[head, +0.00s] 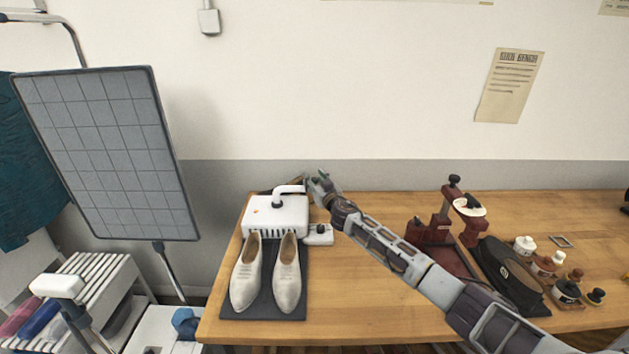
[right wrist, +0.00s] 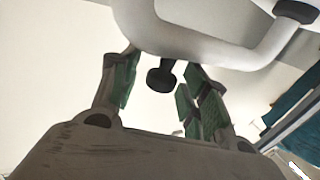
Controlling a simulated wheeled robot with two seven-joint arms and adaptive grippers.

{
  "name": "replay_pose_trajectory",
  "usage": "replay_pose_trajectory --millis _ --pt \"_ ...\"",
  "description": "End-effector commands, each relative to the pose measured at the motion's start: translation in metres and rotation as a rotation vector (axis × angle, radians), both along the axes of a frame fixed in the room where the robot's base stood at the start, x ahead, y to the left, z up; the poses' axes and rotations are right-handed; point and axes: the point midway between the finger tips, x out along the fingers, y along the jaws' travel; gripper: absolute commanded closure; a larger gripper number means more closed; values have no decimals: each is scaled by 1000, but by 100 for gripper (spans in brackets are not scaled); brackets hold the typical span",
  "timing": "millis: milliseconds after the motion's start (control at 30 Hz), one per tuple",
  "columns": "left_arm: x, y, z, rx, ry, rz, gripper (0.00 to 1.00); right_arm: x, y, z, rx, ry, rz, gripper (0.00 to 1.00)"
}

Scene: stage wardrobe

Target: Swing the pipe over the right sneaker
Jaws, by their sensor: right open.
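A pair of pale shoes stands side by side on a dark mat (head: 262,308), the left sneaker (head: 246,273) and the right sneaker (head: 287,275). Behind them is a white box-shaped dryer (head: 262,218) with a white bent pipe (head: 290,189) on top. My right gripper (head: 322,183) is at the pipe's right end, behind and above the right sneaker. In the right wrist view its green-padded fingers (right wrist: 160,92) are apart, with a dark knob (right wrist: 161,76) between them and the white pipe (right wrist: 200,38) beyond. Contact cannot be told. My left gripper is not in view.
A small white block (head: 318,235) sits right of the dryer. A red-brown stand (head: 434,232), a black bag-like item (head: 505,275) and several small bottles are farther right. A gridded panel (head: 108,150) stands left of the wooden table (head: 370,300). The table's front middle is clear.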

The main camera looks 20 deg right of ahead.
Motion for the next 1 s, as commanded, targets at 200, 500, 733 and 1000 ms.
replay_pose_trajectory --millis 200,500,733,1000 --pt "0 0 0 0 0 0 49 3 1 1 1 -1 0 55" --pt "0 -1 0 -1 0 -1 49 2 1 1 1 -1 0 69" --pt "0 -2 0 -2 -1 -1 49 2 1 1 1 -1 0 98" --pt "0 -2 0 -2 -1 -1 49 2 1 0 1 -1 0 100"
